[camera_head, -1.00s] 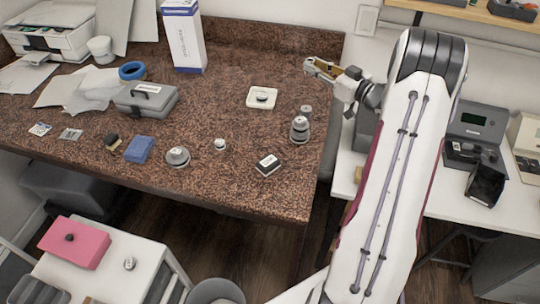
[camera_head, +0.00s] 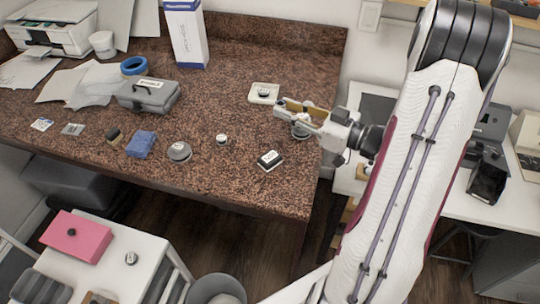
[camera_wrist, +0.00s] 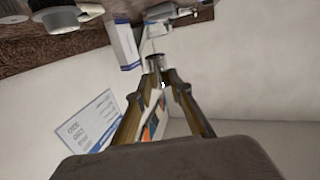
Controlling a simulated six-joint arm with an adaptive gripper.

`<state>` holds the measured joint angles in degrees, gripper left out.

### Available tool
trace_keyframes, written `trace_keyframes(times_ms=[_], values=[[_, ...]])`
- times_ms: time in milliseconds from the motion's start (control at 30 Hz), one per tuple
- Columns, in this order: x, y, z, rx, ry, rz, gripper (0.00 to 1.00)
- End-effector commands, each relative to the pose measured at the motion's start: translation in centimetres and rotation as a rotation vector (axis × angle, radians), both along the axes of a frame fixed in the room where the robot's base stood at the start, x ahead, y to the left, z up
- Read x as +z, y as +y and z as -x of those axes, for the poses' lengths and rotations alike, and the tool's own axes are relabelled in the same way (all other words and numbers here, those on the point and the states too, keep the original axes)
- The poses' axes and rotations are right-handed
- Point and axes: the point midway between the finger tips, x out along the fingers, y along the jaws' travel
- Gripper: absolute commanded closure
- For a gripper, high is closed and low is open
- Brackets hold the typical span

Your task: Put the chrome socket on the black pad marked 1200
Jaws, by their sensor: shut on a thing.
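My gripper (camera_head: 279,106) is over the right part of the brown speckled table, close to the white square dish. In the wrist view its fingers (camera_wrist: 158,72) close on a small shiny cylinder (camera_wrist: 156,61), which looks like the chrome socket. In the head view the held piece is too small to make out clearly. A black block with a white label (camera_head: 270,159) lies near the table's right front edge, below my gripper in the picture. It may be the pad marked 1200, but I cannot read the label.
A stacked grey knob-like piece (camera_head: 301,130) stands partly behind my gripper. The white dish (camera_head: 264,92) holds a small dark item. A round grey piece (camera_head: 180,152), small white piece (camera_head: 222,139), blue sponge (camera_head: 141,144) and grey toolbox (camera_head: 148,95) stand leftward. Clear table surrounds the black block.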

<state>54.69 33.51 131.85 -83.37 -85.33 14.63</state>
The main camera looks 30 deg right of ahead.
Motion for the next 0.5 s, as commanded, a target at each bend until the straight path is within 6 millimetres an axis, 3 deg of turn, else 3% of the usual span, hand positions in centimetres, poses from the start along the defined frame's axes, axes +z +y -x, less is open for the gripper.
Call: trace_keyframes(times_ms=[200, 500], values=[[0.0, 3.6, 2.3, 0.062, 0.000, -0.001, 1.00], [0.4, 4.5, 2.8, 0.089, -0.001, 0.001, 1.00]])
